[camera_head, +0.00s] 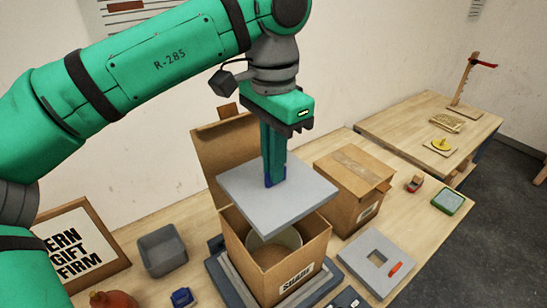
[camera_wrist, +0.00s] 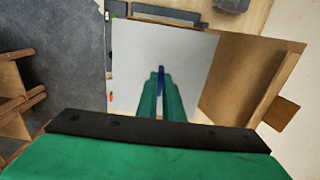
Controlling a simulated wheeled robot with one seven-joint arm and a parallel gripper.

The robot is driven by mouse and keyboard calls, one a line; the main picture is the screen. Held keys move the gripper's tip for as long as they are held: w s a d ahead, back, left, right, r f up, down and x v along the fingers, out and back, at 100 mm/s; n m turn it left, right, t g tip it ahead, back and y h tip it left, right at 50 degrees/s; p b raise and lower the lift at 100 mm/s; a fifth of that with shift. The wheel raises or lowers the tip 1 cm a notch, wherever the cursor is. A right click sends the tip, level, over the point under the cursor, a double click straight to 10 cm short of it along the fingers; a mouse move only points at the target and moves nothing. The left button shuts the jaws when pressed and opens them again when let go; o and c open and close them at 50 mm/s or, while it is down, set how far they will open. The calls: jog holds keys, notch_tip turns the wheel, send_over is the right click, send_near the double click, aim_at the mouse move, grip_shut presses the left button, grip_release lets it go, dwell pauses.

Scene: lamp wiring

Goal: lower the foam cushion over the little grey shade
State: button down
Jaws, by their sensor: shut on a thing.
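The foam cushion (camera_head: 305,195) is a flat light grey square slab, held roughly level just above an open cardboard box (camera_head: 300,265) labelled "SHADE". My gripper (camera_head: 275,180) points down and is shut at the middle of the slab, with a blue strip between its green fingers. The little grey shade (camera_head: 270,258) sits inside the box; only part of its round rim and inside shows below the cushion. In the wrist view, the cushion (camera_wrist: 195,60) lies beneath my gripper (camera_wrist: 161,75) and hides the shade and most of the box.
The box's raised flap (camera_head: 225,150) stands behind the cushion. A closed carton (camera_head: 350,195) is close on the right. A grey pad with a square hole (camera_head: 375,265) lies front right, a grey bin (camera_head: 162,252) left. A second table (camera_head: 400,125) stands behind.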

aim_at(272, 185)
jog(key=shift+s+a+f, duration=0.1)
jog(key=shift+f, duration=0.15)
jog(key=shift+a+f, duration=0.1)
jog(key=shift+f, duration=1.75)
jog(key=shift+f, duration=3)
dwell(2.9)
